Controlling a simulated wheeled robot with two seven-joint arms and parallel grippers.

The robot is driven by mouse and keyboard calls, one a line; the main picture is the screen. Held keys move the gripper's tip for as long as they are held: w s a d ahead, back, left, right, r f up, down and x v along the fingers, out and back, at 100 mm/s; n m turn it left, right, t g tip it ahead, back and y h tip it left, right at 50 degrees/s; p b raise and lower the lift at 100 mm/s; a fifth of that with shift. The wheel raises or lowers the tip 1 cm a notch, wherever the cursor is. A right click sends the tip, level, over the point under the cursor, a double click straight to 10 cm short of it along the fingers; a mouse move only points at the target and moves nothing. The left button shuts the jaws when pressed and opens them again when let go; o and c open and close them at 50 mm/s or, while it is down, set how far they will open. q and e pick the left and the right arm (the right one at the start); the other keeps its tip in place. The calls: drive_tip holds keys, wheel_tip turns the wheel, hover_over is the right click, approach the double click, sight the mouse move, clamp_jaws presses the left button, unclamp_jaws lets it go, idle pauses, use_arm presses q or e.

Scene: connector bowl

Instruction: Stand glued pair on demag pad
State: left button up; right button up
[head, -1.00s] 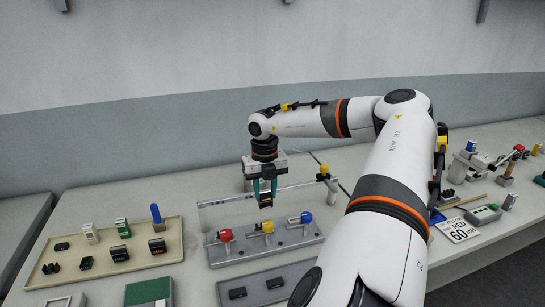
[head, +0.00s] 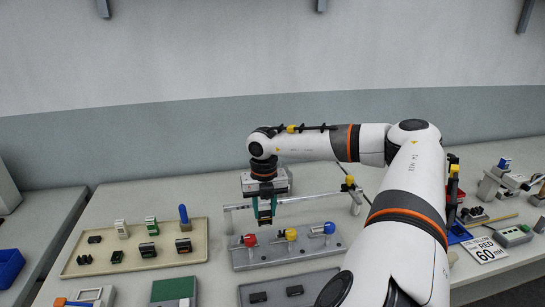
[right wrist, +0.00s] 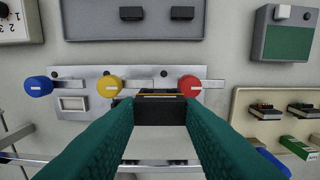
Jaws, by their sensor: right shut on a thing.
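My right gripper (head: 264,217) is shut on a small dark block, which I take to be the glued pair (right wrist: 160,110). In the right wrist view it shows as black with a yellow-orange stripe, between the two green fingers. It is held in the air by the valve panel (head: 300,255), near the red knob (head: 249,240) and yellow knob (head: 291,234). How high it is above the panel I cannot tell. I cannot tell which surface is the demag pad. My left gripper is not in view.
A blue knob (head: 329,228) sits at the panel's right end, with a clear rail behind. A beige tray (head: 75,268) with several connectors stands at the left. A grey tray (head: 275,283) with black parts and a green-topped block (head: 174,289) lie in front. A sign (head: 486,250) lies right.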

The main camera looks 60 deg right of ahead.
drive_tip(key=shift+w+a+p, duration=1.7)
drive_tip(key=shift+w+a, duration=2.1)
drive_tip(key=shift+a, duration=2)
drive_tip(key=shift+w+a+p, duration=1.7)
drive_tip(key=shift+w+a, duration=2.05)
drive_tip(key=shift+a, duration=2)
drive_tip(key=shift+f+b, duration=4.2)
drive_tip(key=shift+f, duration=1.65)
drive_tip(key=o, duration=1.1)
drive_tip(key=shift+c, duration=0.2)
drive_tip(key=shift+r, duration=0.1)
wheel_tip(320, 180, up, 12)
drive_tip(key=b, duration=0.2)
